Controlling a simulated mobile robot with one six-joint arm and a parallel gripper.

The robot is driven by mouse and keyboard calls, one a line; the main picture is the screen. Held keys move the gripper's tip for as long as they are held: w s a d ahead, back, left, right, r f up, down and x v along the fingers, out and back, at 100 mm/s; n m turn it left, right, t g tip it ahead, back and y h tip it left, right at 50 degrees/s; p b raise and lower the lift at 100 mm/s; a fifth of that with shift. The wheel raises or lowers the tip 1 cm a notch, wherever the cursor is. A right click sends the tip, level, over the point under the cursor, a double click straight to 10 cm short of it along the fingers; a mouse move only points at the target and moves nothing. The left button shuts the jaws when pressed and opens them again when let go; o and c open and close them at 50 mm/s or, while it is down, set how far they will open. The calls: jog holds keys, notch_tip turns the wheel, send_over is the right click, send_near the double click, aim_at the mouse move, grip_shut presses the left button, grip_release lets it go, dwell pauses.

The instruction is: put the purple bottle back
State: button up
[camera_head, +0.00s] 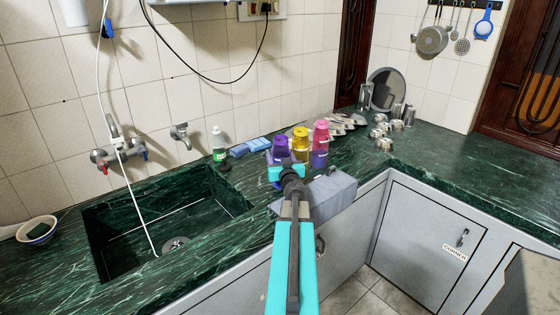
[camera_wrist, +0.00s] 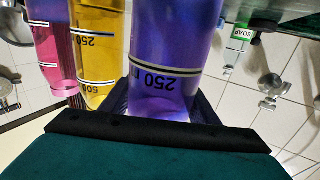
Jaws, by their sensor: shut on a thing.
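The purple bottle (camera_head: 281,147) is in the row of bottles on the green counter, at the left end in the head view. In the wrist view, which is upside down, the purple bottle (camera_wrist: 165,50) fills the middle, with its "250" marking inverted. My gripper (camera_head: 288,170) is shut on it, with the dark fingers (camera_wrist: 163,108) on either side of its body. The bottle looks upright. My gripper hides its lower part in the head view, so I cannot tell whether its base touches the counter.
A yellow bottle (camera_head: 300,138) and a pink bottle (camera_head: 321,135) stand close to its right. A soap bottle (camera_head: 218,145) and blue sponges (camera_head: 250,147) are to the left, past which lies the sink (camera_head: 165,215). Metal cups and cutlery (camera_head: 385,130) are at the right.

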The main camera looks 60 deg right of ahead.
jog(key=shift+w+a+f+b, duration=0.1)
jog(key=shift+a+f+b, duration=0.05)
jog(key=shift+f+b, duration=0.2)
jog(key=shift+f, duration=0.1)
jog(key=o, duration=1.7)
jog(key=shift+f, duration=0.1)
jog(key=shift+o, duration=0.2)
jog(key=shift+r, duration=0.2)
jog(key=p+v, duration=0.2)
jog(key=v, duration=0.5)
jog(key=shift+s+a+p, duration=0.3)
jog(key=shift+p, duration=0.1)
jog(key=s+a+p, duration=0.1)
jog(key=p, duration=0.4)
jog(key=shift+s+r, duration=0.1)
jog(key=shift+s, duration=0.05)
